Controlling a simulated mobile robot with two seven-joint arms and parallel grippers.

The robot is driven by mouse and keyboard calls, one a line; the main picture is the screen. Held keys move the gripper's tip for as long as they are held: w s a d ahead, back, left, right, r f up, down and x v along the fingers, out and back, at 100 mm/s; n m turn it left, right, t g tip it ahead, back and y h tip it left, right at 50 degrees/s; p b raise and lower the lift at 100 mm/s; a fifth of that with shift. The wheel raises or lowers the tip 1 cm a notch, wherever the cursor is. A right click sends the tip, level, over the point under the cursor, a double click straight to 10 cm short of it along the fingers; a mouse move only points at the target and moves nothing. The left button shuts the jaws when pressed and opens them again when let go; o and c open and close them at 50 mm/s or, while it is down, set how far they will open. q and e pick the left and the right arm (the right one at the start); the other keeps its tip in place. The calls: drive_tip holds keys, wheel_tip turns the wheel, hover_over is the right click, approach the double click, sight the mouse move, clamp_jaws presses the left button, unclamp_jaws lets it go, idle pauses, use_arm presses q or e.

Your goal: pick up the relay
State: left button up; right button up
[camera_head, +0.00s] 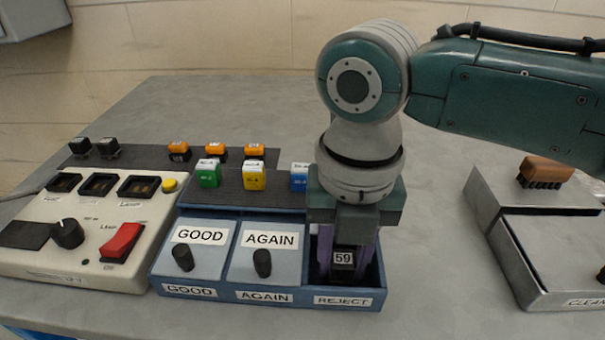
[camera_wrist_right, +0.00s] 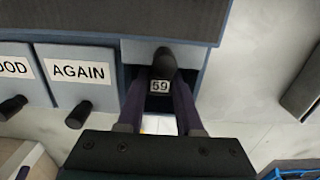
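A dark block with a white "59" label, which looks like the relay (camera_head: 343,257), is at the REJECT compartment (camera_head: 350,301) of the blue box. The label also shows in the right wrist view (camera_wrist_right: 160,86). My right gripper (camera_head: 345,262) points down into this compartment, its dark purple fingers on either side of the block. In the right wrist view the fingers (camera_wrist_right: 161,92) run close along the label's sides. I cannot tell whether they touch the block. Its lower part is hidden. My left gripper is not in view.
The GOOD lid (camera_head: 190,250) and AGAIN lid (camera_head: 268,253) have black knobs. Coloured relays, including a green one (camera_head: 208,174), stand on a rack behind. A cream tester (camera_head: 90,225) is at left. Metal trays (camera_head: 545,255) with a brown brush (camera_head: 545,171) are at right.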

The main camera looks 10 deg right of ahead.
clamp_jaws()
drive_tip(key=shift+r, duration=0.15)
